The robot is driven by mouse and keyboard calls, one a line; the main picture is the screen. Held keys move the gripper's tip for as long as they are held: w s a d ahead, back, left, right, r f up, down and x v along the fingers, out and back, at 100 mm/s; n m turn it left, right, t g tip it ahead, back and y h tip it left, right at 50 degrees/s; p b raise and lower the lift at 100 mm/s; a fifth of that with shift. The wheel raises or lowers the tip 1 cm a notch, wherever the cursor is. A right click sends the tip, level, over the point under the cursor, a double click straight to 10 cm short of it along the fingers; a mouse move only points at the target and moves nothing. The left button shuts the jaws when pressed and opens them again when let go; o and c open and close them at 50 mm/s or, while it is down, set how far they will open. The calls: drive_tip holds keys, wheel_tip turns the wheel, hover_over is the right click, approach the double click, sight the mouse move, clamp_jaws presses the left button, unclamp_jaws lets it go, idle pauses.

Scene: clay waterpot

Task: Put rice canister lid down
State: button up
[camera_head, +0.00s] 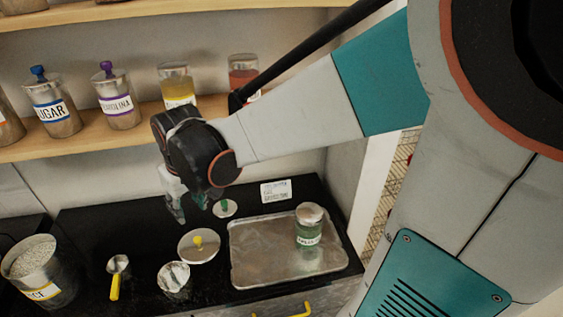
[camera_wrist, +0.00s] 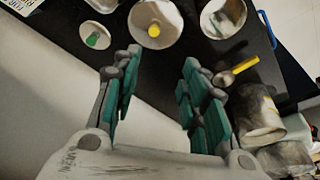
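The lid with a yellow knob (camera_head: 187,252), whose colour matches the rice label, lies flat on the black counter, knob up. It also shows in the wrist view (camera_wrist: 142,14). The rice canister (camera_head: 35,272) stands without a lid at the left, full of pale grains. My gripper (camera_head: 190,212) is above the back of the counter, behind the yellow-knobbed lid. In the wrist view its green-padded fingers (camera_wrist: 158,95) are wide apart, with nothing between them. The lid is beyond the fingertips and apart from them.
A smaller green-knobbed lid (camera_head: 231,212), a metal cup (camera_head: 174,280) and a yellow-handled scoop (camera_head: 116,275) are nearby. A metal tray (camera_head: 265,262) holds a green-filled jar (camera_head: 309,228). A card (camera_head: 276,191) lies behind it. Canisters (camera_head: 119,98) line the wooden shelf (camera_head: 80,143) above.

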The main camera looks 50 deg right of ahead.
drive_tip(key=s+a+r+t, duration=0.2)
drive_tip(key=s+r+t, duration=0.2)
drive_tip(key=s, duration=0.9)
drive_tip(key=shift+a+r, duration=0.2)
drive_tip(key=shift+r, duration=0.65)
